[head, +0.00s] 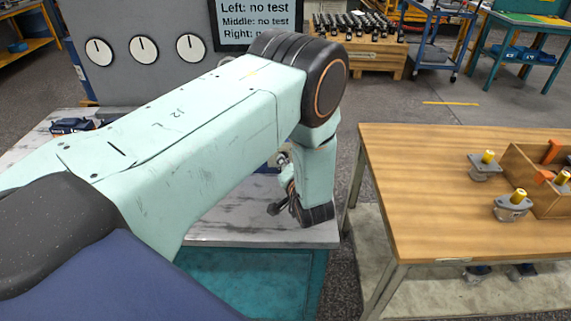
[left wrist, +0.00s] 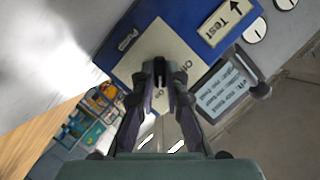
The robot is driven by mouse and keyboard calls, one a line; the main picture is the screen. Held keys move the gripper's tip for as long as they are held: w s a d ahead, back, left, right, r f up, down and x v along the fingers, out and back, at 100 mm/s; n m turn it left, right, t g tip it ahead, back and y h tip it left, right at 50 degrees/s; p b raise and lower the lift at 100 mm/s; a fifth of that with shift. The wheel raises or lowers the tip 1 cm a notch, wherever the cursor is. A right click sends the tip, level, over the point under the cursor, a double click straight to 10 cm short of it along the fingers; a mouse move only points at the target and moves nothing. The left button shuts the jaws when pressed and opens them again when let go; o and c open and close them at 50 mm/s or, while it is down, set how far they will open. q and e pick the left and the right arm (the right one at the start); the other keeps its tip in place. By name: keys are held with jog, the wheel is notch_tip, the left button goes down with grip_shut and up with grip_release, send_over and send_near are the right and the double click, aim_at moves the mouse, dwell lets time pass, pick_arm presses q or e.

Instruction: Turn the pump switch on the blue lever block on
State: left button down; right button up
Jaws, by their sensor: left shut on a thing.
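The blue lever block (left wrist: 168,16) fills the upper middle of the left wrist view, tilted in the picture. It carries a "Pump" label (left wrist: 128,40) and a cream switch plate (left wrist: 182,52) with "On" and "Off" lettering, partly covered. My left gripper (left wrist: 161,72) is over this plate, its fingers shut on the pump switch, which they largely hide. My right gripper is in neither view.
A "Test" arrow label (left wrist: 226,20) and a small display (left wrist: 226,90) lie beside the plate. A grey panel with round gauges (head: 143,48) stands behind the worktop (head: 225,222). A wooden table (head: 430,190) with motor parts stands to the right, across a narrow gap.

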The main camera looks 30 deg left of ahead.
pick_arm(q)
jog(key=c, duration=1.4)
grip_release()
jog(key=shift+w+a+r, duration=0.1)
jog(key=shift+w+r, duration=0.05)
jog(key=shift+r, duration=0.05)
jog(key=shift+c, duration=0.2)
jog(key=shift+o, duration=0.3)
jog(key=shift+f, duration=0.15)
jog(key=v, duration=0.6)
jog(key=shift+d, duration=0.35)
jog(key=shift+s+d, duration=0.15)
jog(key=shift+s, duration=0.3)
jog(key=shift+s+d, duration=0.1)
jog(key=shift+d, duration=0.05)
